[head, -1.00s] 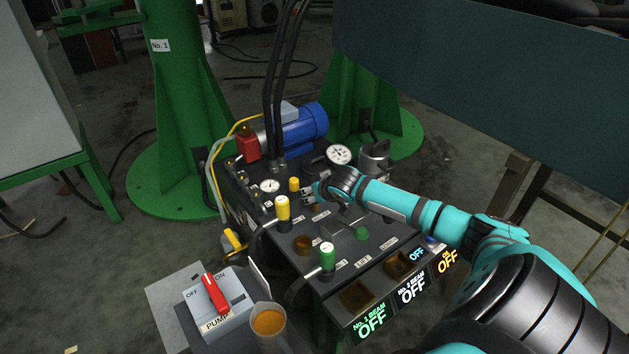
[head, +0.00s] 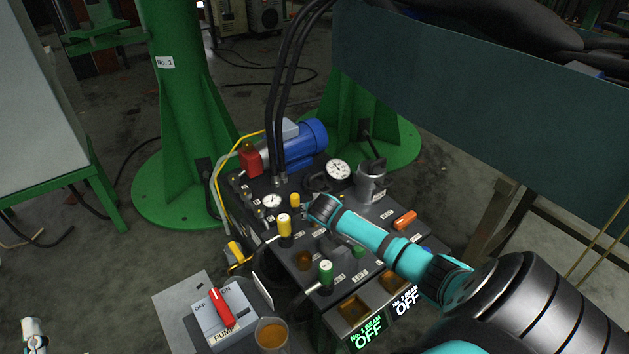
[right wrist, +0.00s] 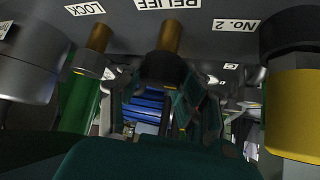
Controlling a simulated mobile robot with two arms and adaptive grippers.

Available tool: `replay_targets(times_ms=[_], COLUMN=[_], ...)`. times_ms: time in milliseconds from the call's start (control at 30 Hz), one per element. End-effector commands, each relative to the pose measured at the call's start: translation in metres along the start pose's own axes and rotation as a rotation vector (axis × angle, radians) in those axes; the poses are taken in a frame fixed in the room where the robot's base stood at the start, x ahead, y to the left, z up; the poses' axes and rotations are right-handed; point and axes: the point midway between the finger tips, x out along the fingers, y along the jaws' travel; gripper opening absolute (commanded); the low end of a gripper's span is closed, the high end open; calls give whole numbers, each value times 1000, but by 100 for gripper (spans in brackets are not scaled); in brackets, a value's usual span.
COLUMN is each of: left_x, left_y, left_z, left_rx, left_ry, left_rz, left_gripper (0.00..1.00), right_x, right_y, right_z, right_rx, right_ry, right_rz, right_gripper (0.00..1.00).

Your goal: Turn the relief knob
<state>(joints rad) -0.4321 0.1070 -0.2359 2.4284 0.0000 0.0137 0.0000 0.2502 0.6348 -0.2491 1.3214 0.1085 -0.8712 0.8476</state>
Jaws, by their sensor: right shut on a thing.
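The relief knob (right wrist: 163,68) shows in the right wrist view as a dark round collar on a brass stem, beside an upside-down RELIEF label (right wrist: 158,4). My right gripper (right wrist: 168,110) is shut on it, with its dark green finger links on both sides. In the head view my right gripper (head: 308,207) is at the far part of the dark control panel (head: 330,236), just right of a small yellow knob (head: 295,199). There the relief knob is hidden by the gripper.
Close by stand a green-bodied LOCK valve (right wrist: 78,102) and a large yellow handle (right wrist: 295,115). A pump switch box (head: 215,325) stands front left.

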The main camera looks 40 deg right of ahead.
Motion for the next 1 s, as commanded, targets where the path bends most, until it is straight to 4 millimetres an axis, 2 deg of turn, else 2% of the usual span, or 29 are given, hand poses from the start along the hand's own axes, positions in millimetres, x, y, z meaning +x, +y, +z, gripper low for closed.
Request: replay_targets(times_ms=[300,500,700,1000], left_x=[-8,-16,-23,-27], left_y=[-7,-9,-11,-12], left_z=[42,61,73,79], left_rx=[9,11,13,13], left_ry=[-263,-379,-451,-487], left_rz=[-14,-20,-24,-27], left_gripper=[58,58,58,58], right_x=[-1,0,0,0], right_y=[0,1,1,2], right_z=[0,0,0,0], right_rx=[84,137,178,200], right_ry=[-4,-3,-3,-1], right_rz=[85,139,182,206], right_gripper=[4,4,4,4])
